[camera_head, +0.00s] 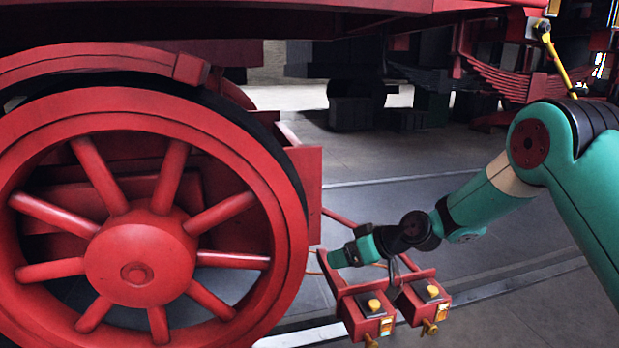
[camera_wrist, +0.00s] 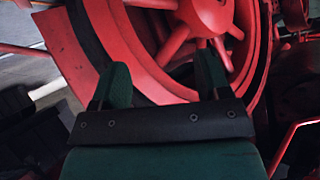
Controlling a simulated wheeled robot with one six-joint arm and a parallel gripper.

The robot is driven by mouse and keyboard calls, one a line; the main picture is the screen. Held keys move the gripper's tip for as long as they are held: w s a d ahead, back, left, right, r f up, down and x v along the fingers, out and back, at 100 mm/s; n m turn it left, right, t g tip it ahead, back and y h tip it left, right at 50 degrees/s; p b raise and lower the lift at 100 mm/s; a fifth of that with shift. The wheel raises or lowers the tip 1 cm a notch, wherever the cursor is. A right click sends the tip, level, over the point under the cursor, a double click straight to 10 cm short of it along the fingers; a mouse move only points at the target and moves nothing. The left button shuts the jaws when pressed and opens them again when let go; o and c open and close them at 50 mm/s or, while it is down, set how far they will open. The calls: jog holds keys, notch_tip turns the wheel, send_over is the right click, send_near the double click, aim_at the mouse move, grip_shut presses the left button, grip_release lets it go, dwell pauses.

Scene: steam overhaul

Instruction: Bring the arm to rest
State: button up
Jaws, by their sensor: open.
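My arm reaches in from the right in the head view, stretched out low toward the big red wheel (camera_head: 140,263). My gripper (camera_head: 334,259) is at the arm's far end, just right of the wheel rim and above two red boxes. In the wrist view my gripper (camera_wrist: 163,62) has its two green fingers spread wide apart with nothing between them. The red wheel (camera_wrist: 128,52) fills the space beyond the fingers. Whether a finger touches anything cannot be told.
Two red boxes with yellow knobs, a left one (camera_head: 367,320) and a right one (camera_head: 424,304), sit close below my gripper and forearm. The red locomotive frame (camera_head: 330,8) overhangs at the top. Bare floor (camera_head: 545,318) lies at the lower right.

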jog(key=s+r+g+h, duration=0.1)
jog(key=s+r+g, duration=0.1)
jog(key=s+r, duration=0.6)
jog(key=s+d+r+m+g+h, duration=0.1)
jog(key=s+d+r+h, duration=0.1)
jog(key=s, duration=0.8)
jog(key=s+d+r+m+g+h, duration=0.1)
jog(key=s+d+r, duration=0.15)
jog(key=s, duration=0.65)
jog(key=s+d+r+g+h, duration=0.1)
jog(key=s+d+r+h, duration=0.15)
jog(key=s, duration=0.75)
notch_tip(320, 180, up, 32)
jog(key=p, duration=3.2)
jog(key=shift+f+m, duration=0.25)
jog(key=shift+m, duration=0.05)
jog(key=shift+y, duration=0.25)
